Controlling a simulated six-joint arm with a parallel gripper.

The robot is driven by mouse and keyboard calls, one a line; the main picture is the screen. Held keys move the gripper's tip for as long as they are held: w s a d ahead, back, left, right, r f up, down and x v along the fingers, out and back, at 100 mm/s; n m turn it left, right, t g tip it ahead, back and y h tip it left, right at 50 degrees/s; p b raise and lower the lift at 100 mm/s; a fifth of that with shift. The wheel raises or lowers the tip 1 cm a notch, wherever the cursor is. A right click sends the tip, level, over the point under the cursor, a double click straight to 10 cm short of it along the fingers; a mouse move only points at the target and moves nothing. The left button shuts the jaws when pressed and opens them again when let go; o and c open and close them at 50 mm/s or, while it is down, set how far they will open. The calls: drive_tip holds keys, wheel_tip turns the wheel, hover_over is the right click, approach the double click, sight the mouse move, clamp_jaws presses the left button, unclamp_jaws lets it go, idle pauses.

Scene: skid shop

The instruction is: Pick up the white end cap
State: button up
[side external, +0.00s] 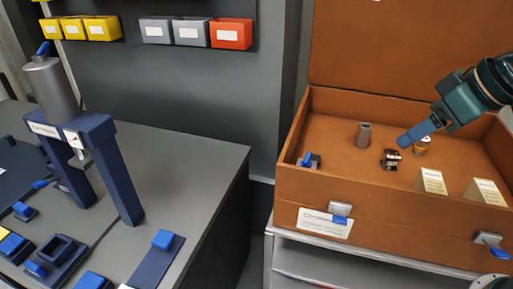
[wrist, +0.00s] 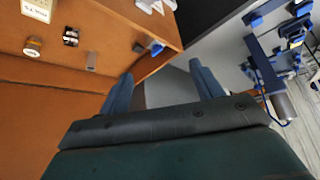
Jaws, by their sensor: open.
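I cannot clearly make out a white end cap in either view. A small brass-coloured round piece with a pale face (side external: 422,146) stands in the brown case, partly behind my gripper; it also shows in the wrist view (wrist: 32,47). My gripper (side external: 403,141) is over the case in the side view, its blue finger pointing down and left. In the wrist view my gripper's two blue fingers (wrist: 162,85) are wide apart with nothing between them. A dark metallic piece (side external: 390,159) lies below the fingertip; it also shows in the wrist view (wrist: 71,36).
The open brown case (side external: 320,184) also holds a grey-brown block (side external: 363,134), a blue-levered piece (side external: 308,160) and two labelled cream blocks (side external: 431,181) (side external: 487,191). Its walls and raised lid border the space. A bench (side external: 200,160) with a blue press (side external: 98,135) stands left.

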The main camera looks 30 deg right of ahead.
drive_tip(key=w+a+f+n+y, duration=0.15)
drive_tip(key=w+a, duration=0.25)
drive_tip(key=a, duration=0.4)
drive_tip(key=w+a+f+n, duration=0.1)
drive_tip(key=w+a+f, duration=0.25)
drive_tip(key=a, duration=0.45)
drive_tip(key=w+a+f+n+y, duration=0.1)
drive_tip(key=w+a+f, duration=0.1)
drive_tip(key=w+a, duration=0.45)
drive_tip(key=s+a+f+n+y, duration=0.1)
drive_tip(key=s+a+f, duration=0.1)
drive_tip(key=a+f, duration=0.3)
drive_tip(key=s+a+f+n+y, duration=0.1)
drive_tip(key=s+a+f, duration=0.2)
drive_tip(key=a, duration=0.9)
drive_tip(key=s+a+f+n+y, duration=0.1)
drive_tip(key=s+a+f+n, duration=0.1)
drive_tip(key=a+f, duration=0.5)
drive_tip(key=shift+s+a+f, duration=0.3)
drive_tip(key=shift+s+a, duration=0.05)
drive_tip(key=shift+a, duration=0.35)
drive_tip(key=shift+x, duration=4.25)
drive_tip(key=shift+w+f, duration=0.1)
drive_tip(key=shift+w, duration=0.1)
